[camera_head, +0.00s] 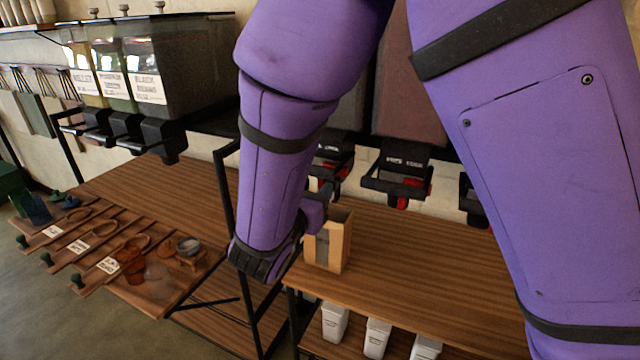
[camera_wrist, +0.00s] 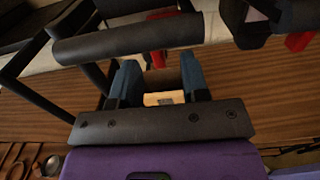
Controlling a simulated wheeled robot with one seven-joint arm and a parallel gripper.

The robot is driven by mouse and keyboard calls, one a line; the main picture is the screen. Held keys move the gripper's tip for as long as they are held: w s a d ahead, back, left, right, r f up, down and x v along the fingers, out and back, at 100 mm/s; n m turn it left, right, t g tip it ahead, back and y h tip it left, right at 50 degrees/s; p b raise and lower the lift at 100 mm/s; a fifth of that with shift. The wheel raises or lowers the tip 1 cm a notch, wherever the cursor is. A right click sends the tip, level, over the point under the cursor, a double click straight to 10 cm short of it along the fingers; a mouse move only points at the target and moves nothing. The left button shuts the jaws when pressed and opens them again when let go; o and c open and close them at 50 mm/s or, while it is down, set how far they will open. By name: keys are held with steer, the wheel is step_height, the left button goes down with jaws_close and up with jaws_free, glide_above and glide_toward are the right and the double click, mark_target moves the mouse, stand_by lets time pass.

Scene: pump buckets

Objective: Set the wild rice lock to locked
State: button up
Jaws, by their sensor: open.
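Black dispenser spouts with red parts hang under the bins. I cannot read which one is wild rice. In the head view, one spout with a red part (camera_head: 342,172) is partly behind my arm, and another has a red part (camera_head: 403,203) to its right. In the wrist view, my gripper (camera_wrist: 156,80) is open, its two blue-grey fingers apart. I cannot tell whether the fingers touch anything. The lock's setting cannot be made out.
An open brown paper bag (camera_head: 338,245) stands on the wooden counter (camera_head: 450,265) below the spouts. A black frame post (camera_head: 228,190) rises left of my arm. Labelled bins (camera_head: 150,55) stand at the left, above scoops on a wooden board. White containers (camera_head: 376,338) sit on the lower shelf.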

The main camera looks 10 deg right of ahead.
steer(key=v, duration=0.7)
steer(key=shift+s, duration=0.2)
steer(key=shift+a, duration=0.1)
